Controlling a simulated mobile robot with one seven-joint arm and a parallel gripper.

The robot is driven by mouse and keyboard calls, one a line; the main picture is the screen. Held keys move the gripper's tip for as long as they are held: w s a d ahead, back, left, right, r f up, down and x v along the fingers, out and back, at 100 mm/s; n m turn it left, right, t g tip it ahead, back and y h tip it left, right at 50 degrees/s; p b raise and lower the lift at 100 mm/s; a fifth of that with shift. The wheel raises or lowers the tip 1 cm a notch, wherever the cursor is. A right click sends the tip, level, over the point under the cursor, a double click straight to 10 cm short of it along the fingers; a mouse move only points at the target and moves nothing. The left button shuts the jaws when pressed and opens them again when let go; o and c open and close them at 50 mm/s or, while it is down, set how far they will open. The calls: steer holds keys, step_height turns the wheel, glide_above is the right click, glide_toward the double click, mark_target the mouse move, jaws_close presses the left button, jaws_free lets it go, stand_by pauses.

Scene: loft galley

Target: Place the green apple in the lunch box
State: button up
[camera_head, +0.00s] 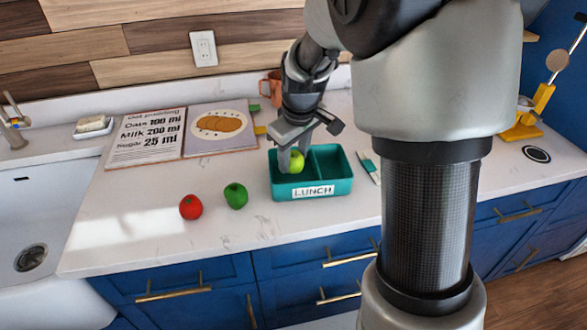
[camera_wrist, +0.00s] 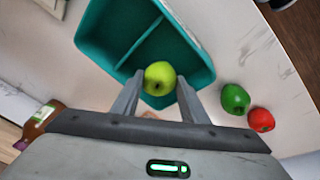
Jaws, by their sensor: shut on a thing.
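The yellow-green apple (camera_head: 297,162) is held between the fingers of my gripper (camera_head: 291,158). The teal lunch box (camera_head: 333,188) has a LUNCH label on its front and a divider making two compartments. The apple is at the left compartment, within its outline; I cannot tell whether it touches the floor. In the wrist view, the apple (camera_wrist: 160,77) sits between the two fingertips (camera_wrist: 159,84), over the compartment nearer the loose produce. The lunch box (camera_wrist: 98,27) looks otherwise empty there.
A dark green pepper-like item (camera_head: 236,196) and a red tomato-like item (camera_head: 190,207) lie left of the box. An open recipe book (camera_head: 150,138) lies behind. The sink (camera_head: 40,215) is at left. The front counter is clear.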

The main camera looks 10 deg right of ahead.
mark_target(293, 168)
steer(key=shift+f, duration=1.75)
steer(key=shift+f+b, duration=0.2)
steer(key=shift+b, duration=0.15)
steer(key=o, duration=1.1)
